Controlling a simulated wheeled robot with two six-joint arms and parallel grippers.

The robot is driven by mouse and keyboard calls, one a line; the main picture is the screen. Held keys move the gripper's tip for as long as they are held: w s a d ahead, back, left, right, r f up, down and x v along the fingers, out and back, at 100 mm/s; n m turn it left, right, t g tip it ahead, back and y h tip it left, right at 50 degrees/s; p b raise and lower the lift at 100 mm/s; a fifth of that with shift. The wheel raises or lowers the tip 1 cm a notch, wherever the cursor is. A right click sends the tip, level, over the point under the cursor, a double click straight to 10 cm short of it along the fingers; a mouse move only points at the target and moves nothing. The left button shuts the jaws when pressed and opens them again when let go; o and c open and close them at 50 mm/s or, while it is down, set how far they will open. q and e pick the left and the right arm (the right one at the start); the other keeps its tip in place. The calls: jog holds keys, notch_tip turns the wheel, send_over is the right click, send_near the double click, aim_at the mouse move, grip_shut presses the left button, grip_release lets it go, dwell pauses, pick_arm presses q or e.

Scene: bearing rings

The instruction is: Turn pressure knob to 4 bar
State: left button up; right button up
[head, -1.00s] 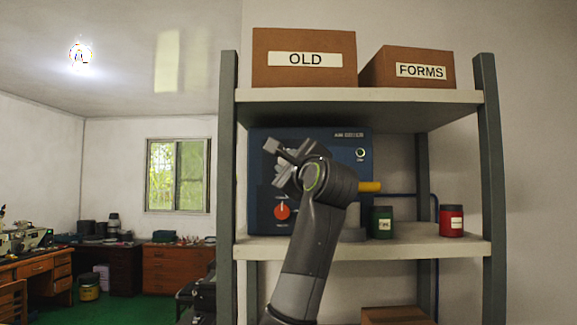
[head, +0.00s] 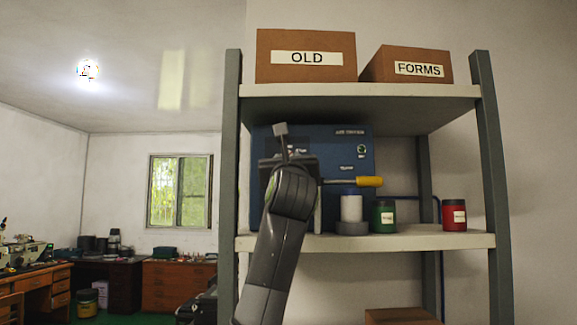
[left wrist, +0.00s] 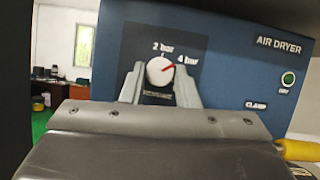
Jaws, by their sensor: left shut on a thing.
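The blue air dryer (head: 350,150) stands on the shelf in the head view, its left part covered by my left arm. In the left wrist view its panel (left wrist: 235,75) shows a pale round pressure knob (left wrist: 157,72) with a red pointer. The pointer slants up and right toward the "4 bar" label (left wrist: 187,60); the "2 bar" label (left wrist: 162,47) is above the knob. My left gripper (left wrist: 160,80) is shut on the knob, one finger on each side. The knob is hidden in the head view. My right gripper is not in view.
A yellow handle (head: 368,181) sticks out at right, near a white cylinder (head: 351,208). A green jar (head: 384,216) and red jar (head: 454,217) stand on the shelf (head: 420,239). Shelf posts (head: 231,170) flank the dryer. Boxes sit above.

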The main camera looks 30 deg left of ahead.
pick_arm(q)
jog(key=shift+a+m+t+h, duration=0.1)
jog(key=shift+m+t+h, duration=0.35)
jog(key=shift+m, duration=0.65)
jog(key=shift+m+h, duration=0.25)
jog(key=shift+m, duration=0.15)
jog(key=shift+s, duration=0.1)
jog(key=o, duration=1)
jog(key=shift+c, duration=0.2)
jog(key=b+v, duration=0.9)
jog(key=v, duration=0.8)
jog(key=shift+f+b, duration=0.15)
jog(key=shift+b, duration=0.2)
